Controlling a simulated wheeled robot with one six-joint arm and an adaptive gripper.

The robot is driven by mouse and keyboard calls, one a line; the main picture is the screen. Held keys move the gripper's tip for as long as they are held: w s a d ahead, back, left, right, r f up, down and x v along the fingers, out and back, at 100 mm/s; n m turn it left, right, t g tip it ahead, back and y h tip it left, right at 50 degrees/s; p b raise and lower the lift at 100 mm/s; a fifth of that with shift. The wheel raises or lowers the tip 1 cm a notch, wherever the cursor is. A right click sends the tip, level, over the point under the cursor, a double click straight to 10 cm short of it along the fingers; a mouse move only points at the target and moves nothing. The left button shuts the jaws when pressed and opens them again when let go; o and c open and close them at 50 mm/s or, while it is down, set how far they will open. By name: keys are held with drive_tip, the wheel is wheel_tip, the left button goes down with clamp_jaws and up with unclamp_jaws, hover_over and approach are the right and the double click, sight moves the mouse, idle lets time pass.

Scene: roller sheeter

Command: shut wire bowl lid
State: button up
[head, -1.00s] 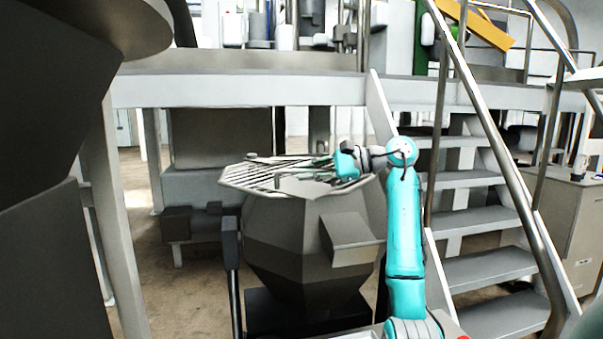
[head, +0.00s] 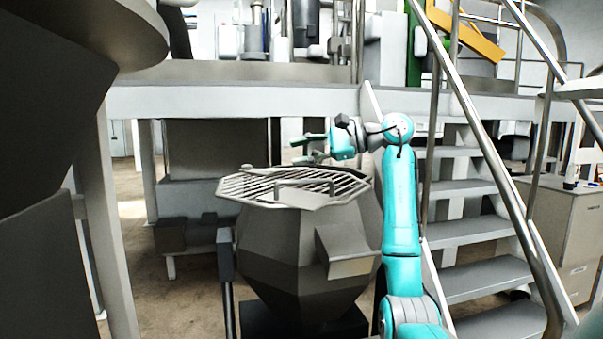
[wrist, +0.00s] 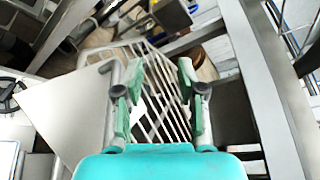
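The wire bowl lid (head: 250,187), a pale grid of bars with a solid plate section, lies about level across the top of the faceted grey bowl (head: 290,240) in the head view. Its rim appears to rest on the bowl's rim; no gap shows. My gripper (head: 309,148) is above the lid's far right part, pointing left, with its two fingers spread and nothing between them. In the wrist view the open fingers (wrist: 157,100) show with the lid's bars (wrist: 152,75) beyond them. I see no contact with the lid.
A chute-like box (head: 345,250) juts from the bowl's front right. Metal stairs (head: 465,230) with a handrail stand to the right. A raised platform (head: 240,98) runs behind. A large dark machine (head: 45,110) fills the left side.

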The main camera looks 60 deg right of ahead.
drive_tip(key=shift+r, duration=1.15)
